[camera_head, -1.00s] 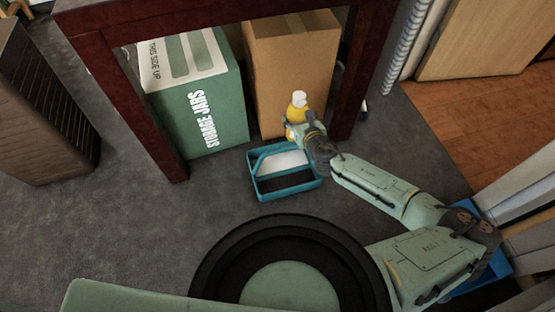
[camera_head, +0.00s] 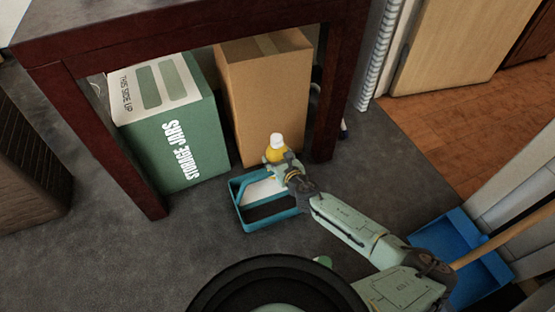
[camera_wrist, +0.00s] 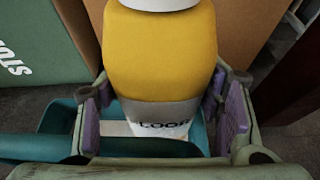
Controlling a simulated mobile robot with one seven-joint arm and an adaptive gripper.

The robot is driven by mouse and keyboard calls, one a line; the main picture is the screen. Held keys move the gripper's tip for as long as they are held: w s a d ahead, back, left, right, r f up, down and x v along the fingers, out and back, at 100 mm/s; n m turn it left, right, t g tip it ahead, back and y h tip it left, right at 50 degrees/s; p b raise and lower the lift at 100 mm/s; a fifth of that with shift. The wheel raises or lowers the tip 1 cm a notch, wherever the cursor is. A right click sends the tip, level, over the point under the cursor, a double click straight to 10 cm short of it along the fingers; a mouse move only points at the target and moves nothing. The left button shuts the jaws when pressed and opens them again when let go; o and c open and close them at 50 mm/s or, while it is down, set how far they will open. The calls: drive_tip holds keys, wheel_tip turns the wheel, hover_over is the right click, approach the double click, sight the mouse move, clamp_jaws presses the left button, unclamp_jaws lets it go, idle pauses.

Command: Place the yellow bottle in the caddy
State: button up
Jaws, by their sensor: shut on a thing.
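The yellow bottle (camera_head: 276,153) has a white cap and stands upright in my gripper (camera_head: 282,165). In the wrist view the bottle (camera_wrist: 160,55) fills the middle, with a purple-padded finger on each side of it, and my gripper (camera_wrist: 163,115) is shut on it. The blue caddy (camera_head: 262,223) is on the grey floor, with a handle on its left side and a white item inside. In the wrist view the caddy (camera_wrist: 55,118) shows below and behind the bottle. The bottle is over the caddy's far right part; whether its base touches the caddy is hidden.
A brown cardboard box (camera_head: 268,90) and a green storage jars box (camera_head: 178,135) stand behind the caddy, under a dark red table (camera_head: 130,160). A blue dustpan (camera_head: 465,260) lies at the right. The floor left of the caddy is clear.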

drive_tip(key=shift+s+f, duration=0.1)
drive_tip(key=shift+f, duration=0.25)
drive_tip(key=shift+d+f+b, duration=0.1)
drive_tip(key=shift+f+b, duration=0.35)
drive_tip(key=shift+f, duration=0.15)
drive_tip(key=o, duration=1.7)
drive_tip(key=shift+r, duration=0.25)
drive_tip(key=r+p+v, duration=0.1)
drive_tip(key=p+v, duration=0.2)
drive_tip(key=v, duration=0.9)
